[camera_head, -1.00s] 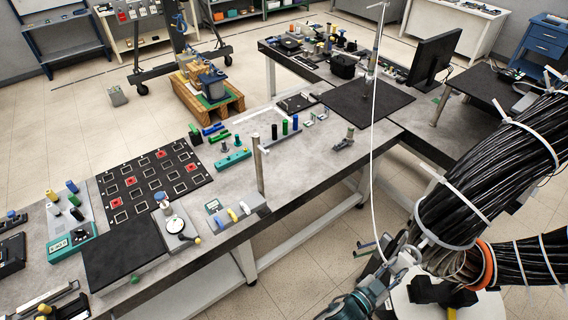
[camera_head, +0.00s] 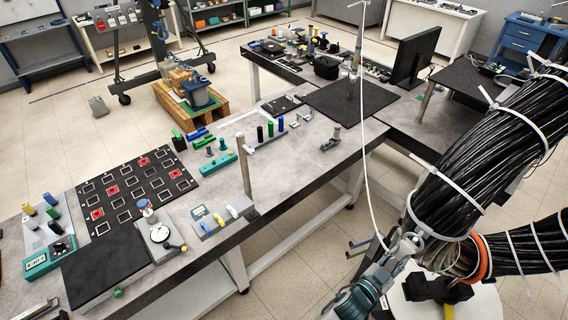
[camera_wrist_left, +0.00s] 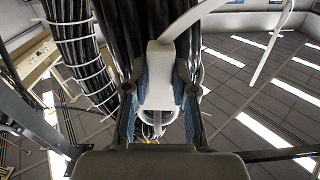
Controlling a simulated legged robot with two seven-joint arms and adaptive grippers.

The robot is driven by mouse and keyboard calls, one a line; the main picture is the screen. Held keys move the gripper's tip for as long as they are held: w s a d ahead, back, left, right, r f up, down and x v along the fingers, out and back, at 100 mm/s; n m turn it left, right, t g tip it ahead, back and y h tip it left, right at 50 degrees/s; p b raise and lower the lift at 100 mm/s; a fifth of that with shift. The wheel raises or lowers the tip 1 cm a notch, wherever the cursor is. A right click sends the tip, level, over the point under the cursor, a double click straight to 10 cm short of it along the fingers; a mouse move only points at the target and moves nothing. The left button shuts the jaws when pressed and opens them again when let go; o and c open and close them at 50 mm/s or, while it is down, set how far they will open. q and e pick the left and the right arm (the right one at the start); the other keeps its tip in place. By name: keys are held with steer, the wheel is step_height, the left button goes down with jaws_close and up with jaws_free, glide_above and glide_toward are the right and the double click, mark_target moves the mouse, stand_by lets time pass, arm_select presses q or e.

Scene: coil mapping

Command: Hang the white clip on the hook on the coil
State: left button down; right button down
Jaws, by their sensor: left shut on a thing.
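The black cable coil (camera_head: 480,150), bound with white ties, fills the right of the head view; it also rises behind the fingers in the left wrist view (camera_wrist_left: 72,40). My left gripper (camera_head: 392,262) is at the coil's lower left side. In the left wrist view its two blue-padded fingers (camera_wrist_left: 158,100) are shut on the white clip (camera_wrist_left: 159,78), one on each side. A white band curves from the clip's top to the upper right. In the head view the clip (camera_head: 408,243) sits close against the coil's lower band. I cannot make out the hook clearly. My right gripper is out of view.
A thin white cord (camera_head: 363,130) runs up from near the clip to a short crosspiece. An orange ring (camera_head: 482,258) circles the coil just right of the clip. A grey workbench (camera_head: 290,165) with tools and a post (camera_head: 243,150) stands to the left. Open floor lies between.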

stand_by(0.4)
arm_select(q)
steer(key=c, duration=0.9)
jaws_free()
steer(key=shift+o, duration=0.2)
steer(key=shift+a, duration=0.1)
